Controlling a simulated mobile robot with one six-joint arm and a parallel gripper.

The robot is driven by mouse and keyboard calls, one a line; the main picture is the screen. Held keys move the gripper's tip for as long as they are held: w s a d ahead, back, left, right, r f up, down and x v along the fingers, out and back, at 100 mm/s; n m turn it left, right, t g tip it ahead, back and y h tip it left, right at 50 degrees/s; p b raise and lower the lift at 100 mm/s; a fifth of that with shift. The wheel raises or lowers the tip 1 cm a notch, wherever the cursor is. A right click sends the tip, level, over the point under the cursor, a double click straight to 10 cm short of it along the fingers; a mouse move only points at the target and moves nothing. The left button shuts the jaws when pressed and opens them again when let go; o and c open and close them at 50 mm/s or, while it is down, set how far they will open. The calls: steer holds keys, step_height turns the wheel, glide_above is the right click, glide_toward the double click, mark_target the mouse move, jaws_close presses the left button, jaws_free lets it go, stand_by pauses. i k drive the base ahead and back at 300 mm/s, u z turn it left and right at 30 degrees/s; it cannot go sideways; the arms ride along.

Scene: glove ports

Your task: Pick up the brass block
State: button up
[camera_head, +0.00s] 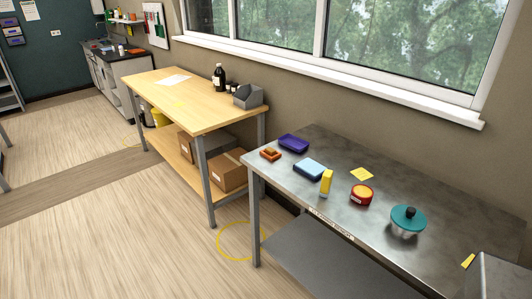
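On the grey metal table (300,209) stands a small upright yellow block (326,184), near the front edge. It may be the brass block, but I cannot tell its material at this size. It stands beside a dark blue item with a light blue top (309,169). My gripper is not in view, so I cannot see whether it is open or shut.
The metal table also holds a purple tray (293,143), an orange-brown piece (270,154), a red round tin (361,195), a yellow note (361,174) and a teal-lidded bowl (408,219). A wooden workbench (187,97) stands behind to the left.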

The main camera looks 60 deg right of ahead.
mark_target(268, 151)
steer(key=i, duration=0.9)
